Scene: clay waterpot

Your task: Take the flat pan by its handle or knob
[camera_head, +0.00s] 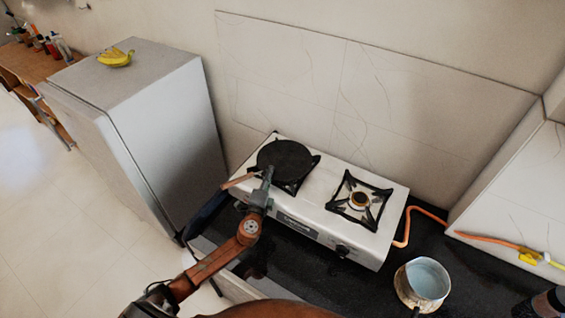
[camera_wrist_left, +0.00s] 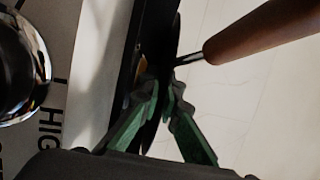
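The flat pan (camera_head: 286,156) is a dark round disc lying on the left burner of the stove. Its brown handle (camera_head: 238,180) points left, past the stove's edge. In the left wrist view the handle (camera_wrist_left: 262,32) enters from the upper right, with a thin metal neck. My left gripper (camera_head: 267,176) is at the pan's near edge, by the handle's root. In the left wrist view its green fingers (camera_wrist_left: 166,88) come close together with the dark pan edge between their tips. The exact contact is partly hidden in shadow. My right gripper is not seen.
The white stove (camera_head: 318,217) has a bare right burner (camera_head: 359,199). A pale pot (camera_head: 422,284) stands on the dark counter at the right, near an orange hose (camera_head: 405,226). A grey fridge (camera_head: 160,120) with bananas (camera_head: 116,57) on top stands at the left.

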